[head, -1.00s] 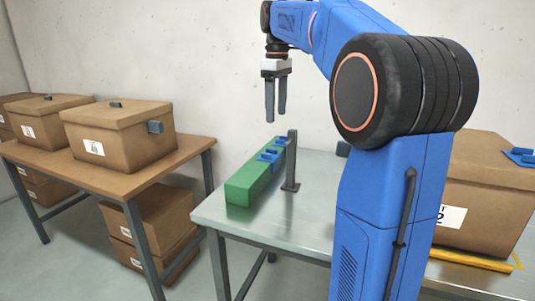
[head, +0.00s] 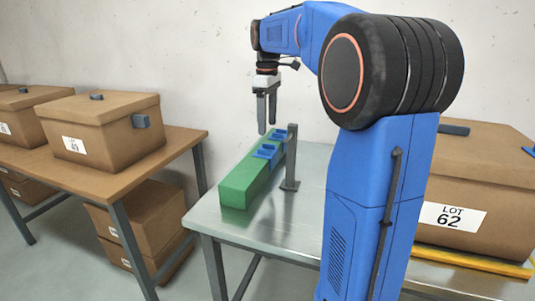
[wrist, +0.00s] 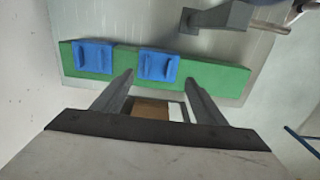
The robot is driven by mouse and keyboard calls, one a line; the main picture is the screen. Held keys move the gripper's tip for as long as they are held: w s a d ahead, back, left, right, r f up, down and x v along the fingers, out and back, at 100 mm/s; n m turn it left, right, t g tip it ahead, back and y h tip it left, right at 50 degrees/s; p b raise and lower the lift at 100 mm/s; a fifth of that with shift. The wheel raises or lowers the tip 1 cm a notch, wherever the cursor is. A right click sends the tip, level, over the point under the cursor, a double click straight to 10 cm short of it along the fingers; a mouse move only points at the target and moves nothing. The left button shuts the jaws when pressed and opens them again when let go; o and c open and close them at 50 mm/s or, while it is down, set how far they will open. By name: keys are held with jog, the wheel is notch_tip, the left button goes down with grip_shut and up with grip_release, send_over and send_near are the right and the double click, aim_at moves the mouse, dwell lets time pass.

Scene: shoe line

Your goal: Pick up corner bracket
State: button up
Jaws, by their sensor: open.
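Two small blue brackets sit on a long green block. In the head view, one bracket (head: 264,152) is nearer the middle of the block and the other (head: 280,135) nearer its far end. In the wrist view the same two show as a left bracket (wrist: 93,58) and a middle bracket (wrist: 158,65). My gripper (head: 267,128) is open and empty, pointing down above the block. In the wrist view, the middle bracket appears in line with the gap between my gripper's fingers (wrist: 158,77), with the fingertips apart from it.
The green block (head: 235,190) lies on a metal table (head: 240,226). A grey post (head: 291,165) stands close beside the block. A large box labelled LOT 62 (head: 480,185) is at right. Boxes (head: 105,130) stand on a wooden table (head: 120,180) at left.

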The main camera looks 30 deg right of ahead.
aim_at(266, 156)
jog(key=shift+w+d+f, duration=0.1)
jog(key=shift+f, duration=1.9)
jog(key=shift+w+d+f, duration=0.1)
jog(key=shift+f, duration=1.9)
jog(key=c, duration=1.1)
